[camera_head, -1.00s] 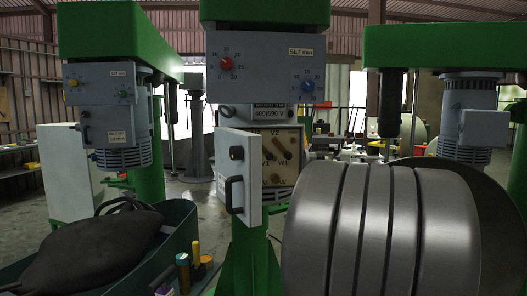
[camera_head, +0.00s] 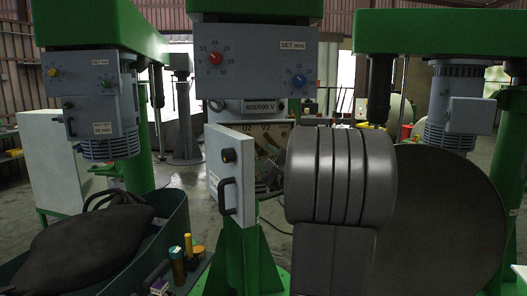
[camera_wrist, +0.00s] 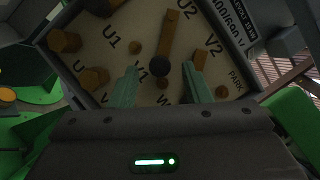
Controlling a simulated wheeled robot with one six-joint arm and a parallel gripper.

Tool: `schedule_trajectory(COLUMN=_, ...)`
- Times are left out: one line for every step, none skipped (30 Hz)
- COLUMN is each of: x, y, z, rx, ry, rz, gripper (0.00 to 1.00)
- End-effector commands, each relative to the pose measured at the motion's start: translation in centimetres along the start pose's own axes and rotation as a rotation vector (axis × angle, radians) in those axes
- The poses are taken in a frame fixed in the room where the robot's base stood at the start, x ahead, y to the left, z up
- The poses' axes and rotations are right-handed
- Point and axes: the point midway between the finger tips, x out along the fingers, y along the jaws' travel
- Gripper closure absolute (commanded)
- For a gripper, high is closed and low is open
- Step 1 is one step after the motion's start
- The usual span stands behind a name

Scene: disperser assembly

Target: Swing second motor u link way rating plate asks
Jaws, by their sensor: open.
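The middle machine's terminal box (camera_head: 262,140) has its door (camera_head: 231,175) swung open to the left. A rating plate (camera_head: 265,106) above it reads 400/690 V; it also shows in the wrist view (camera_wrist: 236,22). In the wrist view the terminal board (camera_wrist: 85,28) carries U1, V1, U2, V2, W and PARK markings. A brass link bar (camera_wrist: 169,36) runs from near U2 toward a dark round knob (camera_wrist: 160,68). My gripper (camera_wrist: 160,77) is open, its two green fingers either side of the knob, with gaps visible. I cannot tell finger depth or contact.
Brass posts (camera_wrist: 65,41) stand around the board. The open door stands close left of my arm. A SET mm panel (camera_head: 255,62) overhangs the box. A green bin (camera_head: 175,225) with a dark bag (camera_head: 95,240) stands at lower left.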

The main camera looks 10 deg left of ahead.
Motion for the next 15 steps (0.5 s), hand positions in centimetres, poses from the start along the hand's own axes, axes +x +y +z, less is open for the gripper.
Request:
schedule_trajectory(x=0.6, y=-0.1, z=0.1, rx=0.0, ry=-0.002, rz=0.0, gripper=0.57)
schedule_trajectory(x=0.9, y=-0.1, z=0.1, rx=0.0, ry=-0.002, rz=0.0, gripper=0.57)
schedule_trajectory(x=1.2, y=-0.1, z=0.1, rx=0.0, ry=-0.002, rz=0.001, gripper=0.57)
schedule_trajectory(x=1.4, y=0.0, z=0.1, rx=0.0, ry=-0.001, rz=0.001, gripper=0.57)
schedule_trajectory(x=1.5, y=0.0, z=0.1, rx=0.0, ry=-0.001, rz=0.001, gripper=0.57)
schedule_trajectory(x=1.6, y=0.0, z=0.0, rx=0.0, ry=-0.001, rz=0.001, gripper=0.57)
schedule_trajectory(x=1.7, y=0.0, z=0.0, rx=0.0, ry=0.0, rz=0.001, gripper=0.57)
schedule_trajectory(x=1.7, y=0.0, z=0.0, rx=0.0, ry=0.0, rz=0.0, gripper=0.57)
schedule_trajectory(x=1.7, y=0.0, z=0.0, rx=-0.001, ry=0.0, rz=0.0, gripper=0.57)
schedule_trajectory(x=1.7, y=0.0, z=0.0, rx=-0.001, ry=0.0, rz=0.0, gripper=0.57)
schedule_trajectory(x=1.7, y=0.0, z=0.0, rx=-0.001, ry=0.0, rz=0.0, gripper=0.57)
schedule_trajectory(x=1.7, y=0.0, z=0.0, rx=-0.001, ry=0.0, rz=0.0, gripper=0.57)
schedule_trajectory(x=1.7, y=0.0, z=0.0, rx=-0.001, ry=0.0, rz=0.0, gripper=0.57)
schedule_trajectory(x=1.7, y=0.0, z=0.0, rx=-0.001, ry=0.0, rz=0.0, gripper=0.57)
schedule_trajectory(x=1.7, y=0.0, z=0.0, rx=-0.001, ry=0.0, rz=0.0, gripper=0.61)
